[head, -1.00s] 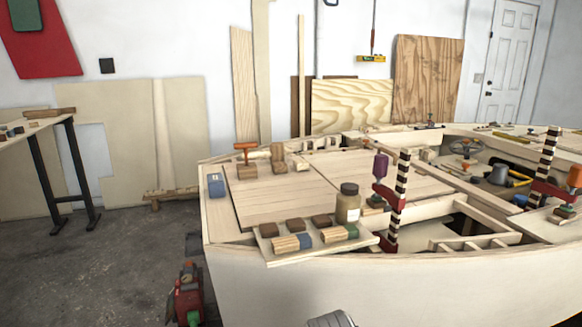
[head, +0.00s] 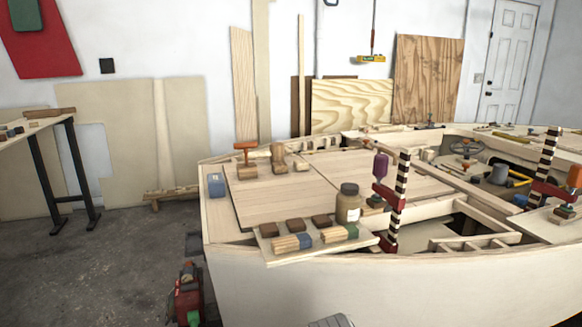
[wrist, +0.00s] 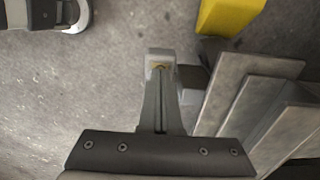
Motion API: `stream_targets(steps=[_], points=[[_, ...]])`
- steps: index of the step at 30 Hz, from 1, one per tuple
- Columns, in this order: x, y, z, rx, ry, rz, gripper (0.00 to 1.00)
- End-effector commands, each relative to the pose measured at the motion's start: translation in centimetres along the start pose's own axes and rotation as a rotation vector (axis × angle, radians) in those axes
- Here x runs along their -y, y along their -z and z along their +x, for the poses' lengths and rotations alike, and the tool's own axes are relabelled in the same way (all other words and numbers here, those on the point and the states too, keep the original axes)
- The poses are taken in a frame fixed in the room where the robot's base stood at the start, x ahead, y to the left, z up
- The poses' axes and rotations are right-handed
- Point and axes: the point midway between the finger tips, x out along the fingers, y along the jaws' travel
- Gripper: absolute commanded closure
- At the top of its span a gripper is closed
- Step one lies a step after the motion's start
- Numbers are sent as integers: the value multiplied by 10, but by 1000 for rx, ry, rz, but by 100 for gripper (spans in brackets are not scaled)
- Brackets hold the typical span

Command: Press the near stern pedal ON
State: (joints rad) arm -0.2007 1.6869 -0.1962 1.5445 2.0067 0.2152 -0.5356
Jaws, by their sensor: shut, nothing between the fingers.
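My gripper (wrist: 160,62) points down at the grey concrete floor in the wrist view, its fingers together with nothing between them. A yellow block (wrist: 230,14) lies at the top, just right of the fingertips. A small dark piece (wrist: 192,84) sits right beside the fingers, partly hidden by them. I cannot tell whether the yellow block or the dark piece belongs to the pedal. No pedal can be clearly made out in the head view, and any ON mark is not visible. The fingertips' height above the floor is unclear.
Long grey slats (wrist: 245,98) lie close to the right of my gripper. Open floor (wrist: 85,85) shows to its left. In the head view, the plywood hull (head: 400,285) fills the right side, and a red machine (head: 189,302) stands on the floor at its left end.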

Motion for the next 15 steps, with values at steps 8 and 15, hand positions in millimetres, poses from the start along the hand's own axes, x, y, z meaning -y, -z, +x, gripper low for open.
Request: stream_targets(steps=[8,15], points=[[-1,0,4,0,-1,1,100],[0,0,7,0,0,0,100]])
